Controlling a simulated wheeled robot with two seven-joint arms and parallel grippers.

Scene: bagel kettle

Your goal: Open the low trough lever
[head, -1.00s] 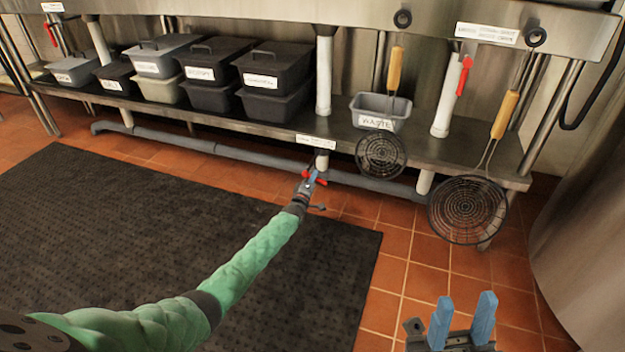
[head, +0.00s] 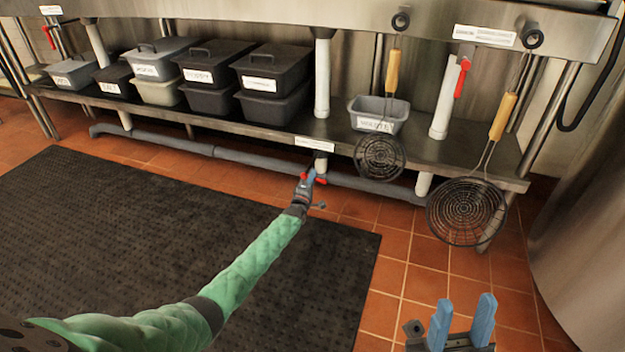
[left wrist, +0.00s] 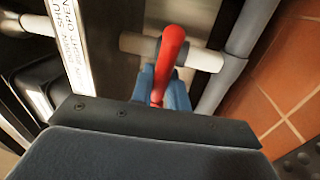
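The low trough lever is red and sits on the white drain pipe below the lower shelf, seen in the head view (head: 320,181) beside my left gripper. In the left wrist view the red lever (left wrist: 172,48) runs down between the two blue fingers. My left gripper (head: 310,177) is at the lever; its fingers (left wrist: 163,92) lie close on both sides and look shut on it. The fingers hide part of the lever and its valve. My right gripper (head: 462,322) is open and empty above the tiles at lower right.
A label (head: 315,143) is on the shelf edge above the lever; a label strip (left wrist: 71,40) shows in the wrist view. A grey pipe (head: 250,159) runs under the shelf. Two strainers (head: 380,157) (head: 467,212) hang to the right. A dark mat (head: 130,230) covers the floor.

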